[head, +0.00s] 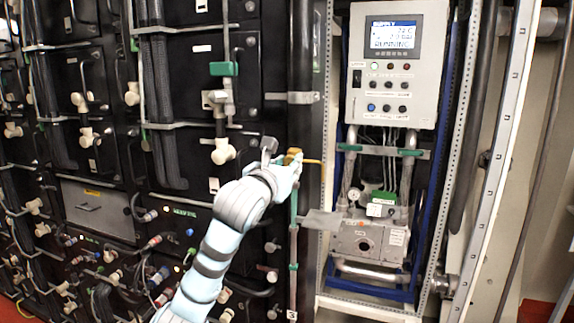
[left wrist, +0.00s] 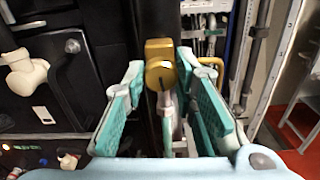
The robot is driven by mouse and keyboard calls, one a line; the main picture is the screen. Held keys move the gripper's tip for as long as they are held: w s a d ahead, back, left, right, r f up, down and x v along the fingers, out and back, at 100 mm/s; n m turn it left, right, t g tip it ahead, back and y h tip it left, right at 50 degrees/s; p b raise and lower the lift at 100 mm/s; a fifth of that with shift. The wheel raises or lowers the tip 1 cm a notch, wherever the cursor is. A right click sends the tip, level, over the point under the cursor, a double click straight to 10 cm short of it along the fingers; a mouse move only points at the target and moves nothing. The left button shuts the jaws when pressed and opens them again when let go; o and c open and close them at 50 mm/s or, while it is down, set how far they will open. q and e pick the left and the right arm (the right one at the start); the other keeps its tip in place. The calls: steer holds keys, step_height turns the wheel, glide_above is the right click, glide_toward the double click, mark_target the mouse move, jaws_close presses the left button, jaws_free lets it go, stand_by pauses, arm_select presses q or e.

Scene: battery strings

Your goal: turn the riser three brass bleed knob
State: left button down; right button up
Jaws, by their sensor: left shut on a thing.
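The brass bleed knob (head: 293,153) sits at the top of a thin pale riser pipe (head: 293,240), in front of a dark upright post. In the left wrist view the knob (left wrist: 160,66) is a gold block with a round face and a dark slot, between my fingers. My left gripper (head: 286,169) reaches up to it from below, and it is shut on the knob. In the left wrist view the gripper (left wrist: 160,80) has one teal-padded finger on each side of the knob. The exact contact of the pads is hard to see. My right gripper is not in view.
A grey control box (head: 386,65) with a lit display hangs to the right, above a metal pump block (head: 370,241). Black battery cases (head: 190,110) with white valve fittings (head: 223,151) stand close on the left. A slotted upright rail (head: 500,150) stands further right.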

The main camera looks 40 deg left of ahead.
arm_select(q)
steer(key=shift+r+m, duration=0.2)
steer(key=shift+m, duration=0.3)
steer(key=c, duration=1.7)
jaws_free()
steer(key=o, duration=0.4)
steer(key=shift+a, duration=0.15)
steer(key=shift+c, duration=0.2)
steer(key=shift+o, duration=0.2)
steer(key=shift+a+f, duration=0.15)
steer(key=shift+a, duration=0.05)
